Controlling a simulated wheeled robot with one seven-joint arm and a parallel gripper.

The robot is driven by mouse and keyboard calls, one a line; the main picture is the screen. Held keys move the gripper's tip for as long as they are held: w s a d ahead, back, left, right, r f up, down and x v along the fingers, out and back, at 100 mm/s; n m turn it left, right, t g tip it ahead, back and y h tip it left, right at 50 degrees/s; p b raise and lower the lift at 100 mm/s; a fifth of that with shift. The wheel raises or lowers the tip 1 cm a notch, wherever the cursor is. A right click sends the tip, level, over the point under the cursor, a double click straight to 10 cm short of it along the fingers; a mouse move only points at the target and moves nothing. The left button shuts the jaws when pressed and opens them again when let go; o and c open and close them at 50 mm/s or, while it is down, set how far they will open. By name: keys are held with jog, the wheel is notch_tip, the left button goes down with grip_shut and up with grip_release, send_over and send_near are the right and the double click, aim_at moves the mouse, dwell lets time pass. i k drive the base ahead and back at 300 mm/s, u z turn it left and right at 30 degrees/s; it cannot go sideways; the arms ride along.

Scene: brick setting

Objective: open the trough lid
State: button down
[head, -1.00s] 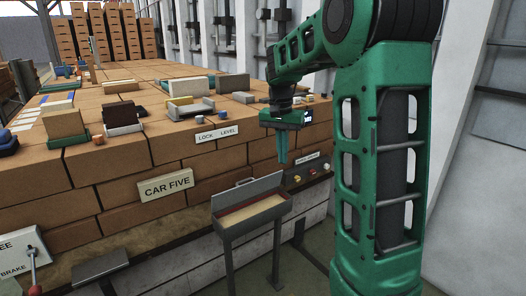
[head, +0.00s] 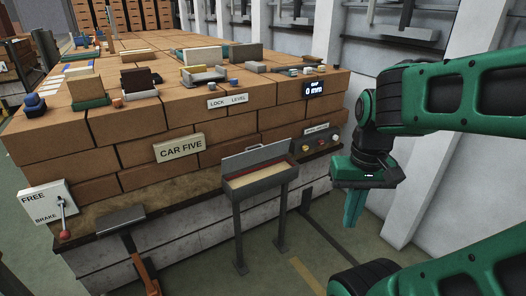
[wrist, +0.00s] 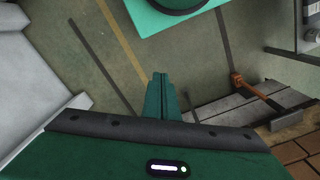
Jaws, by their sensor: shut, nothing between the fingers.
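The grey trough (head: 262,186) stands on two legs in front of the brick stack in the head view. Its lid (head: 254,158) is raised and leans back at the far side, with a handle along its top edge. The open trough shows a reddish and pale inside. My gripper (head: 352,212) is to the right of the trough, apart from it, pointing down with its fingers together and empty. In the wrist view its shut fingers (wrist: 161,85) are over bare floor, and the trough cannot be made out there.
The brick stack (head: 100,145) carries a CAR FIVE sign (head: 179,148), and a brake lever (head: 63,220) is at far left. Coloured buttons (head: 320,143) sit on a ledge behind the trough. A white wall (head: 440,180) stands at right. The floor between trough and gripper looks free.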

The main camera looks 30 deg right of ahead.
aim_at(232, 163)
jog(key=z, duration=0.05)
jog(key=k, duration=0.25)
jog(key=z, duration=0.05)
jog(key=i, duration=0.9)
jog(key=z, duration=0.7)
jog(key=i, duration=0.35)
jog(key=z, duration=0.25)
